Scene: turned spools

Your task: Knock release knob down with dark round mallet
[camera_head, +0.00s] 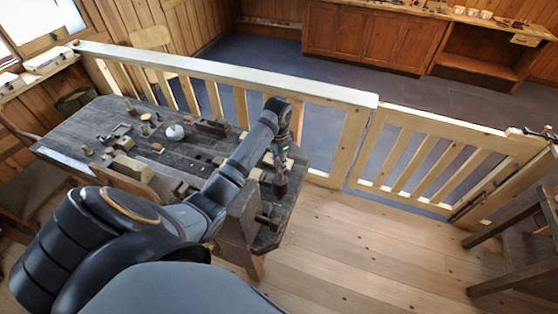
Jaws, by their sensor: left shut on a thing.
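My left gripper (282,165) points down over the right end of the dark workbench. It is shut on a dark thing, which looks like the dark round mallet, though it blends with the fingers and its outline is unclear. A small dark fitting (547,132) sits on top of the gate's right end; I cannot tell if it is the release knob. My right gripper is not in view.
The workbench (75,135) carries several small turned pieces, wood blocks and a white round object (175,132). A pale railing (225,72) runs behind it to a slatted gate (440,160). A dark wooden frame (515,235) stands at right. The plank floor (380,255) between is clear.

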